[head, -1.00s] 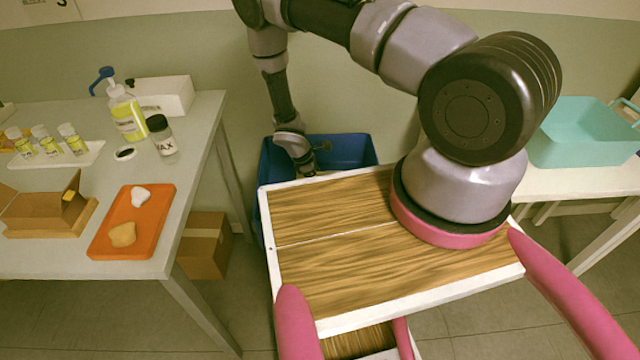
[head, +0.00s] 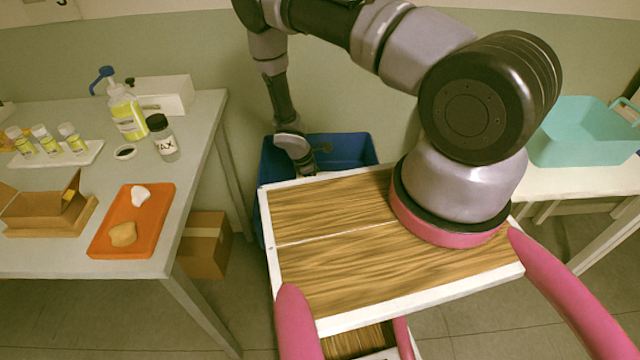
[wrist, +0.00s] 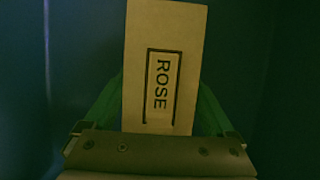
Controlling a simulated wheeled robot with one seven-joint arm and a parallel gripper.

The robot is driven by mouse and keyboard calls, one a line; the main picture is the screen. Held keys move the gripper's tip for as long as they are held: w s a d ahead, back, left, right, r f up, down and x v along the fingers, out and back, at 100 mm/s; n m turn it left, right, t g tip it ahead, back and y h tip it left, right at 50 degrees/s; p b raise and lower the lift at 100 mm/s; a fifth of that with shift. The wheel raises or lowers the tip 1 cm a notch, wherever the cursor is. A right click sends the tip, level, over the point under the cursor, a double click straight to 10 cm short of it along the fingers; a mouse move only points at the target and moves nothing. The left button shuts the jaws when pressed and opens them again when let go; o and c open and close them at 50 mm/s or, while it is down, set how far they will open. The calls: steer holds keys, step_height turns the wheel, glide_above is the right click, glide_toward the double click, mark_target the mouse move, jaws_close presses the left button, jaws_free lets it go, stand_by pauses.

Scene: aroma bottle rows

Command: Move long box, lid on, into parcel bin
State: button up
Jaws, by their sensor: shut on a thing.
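A long pale box (wrist: 165,30) with the label ROSE shows in the wrist view, between the green fingers of my gripper (wrist: 160,88). The gripper is shut on it. Dark blue walls surround the box. In the head view my arm reaches down into the blue bin (head: 345,150) behind my wooden-topped base. The gripper tips and most of the box are hidden there, so I cannot tell whether the box touches the bin floor.
The left table (head: 60,262) bears an orange tray (head: 150,238), an open brown carton (head: 40,212), a rack of small bottles (head: 85,155), a jar (head: 165,145), a pump bottle and a white box (head: 165,95). A cardboard box (head: 205,250) stands below. A teal basket (head: 575,140) is at right.

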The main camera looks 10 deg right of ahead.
steer(key=shift+f, duration=0.2)
steer(key=o, duration=1.1)
steer(key=shift+r, duration=4.55)
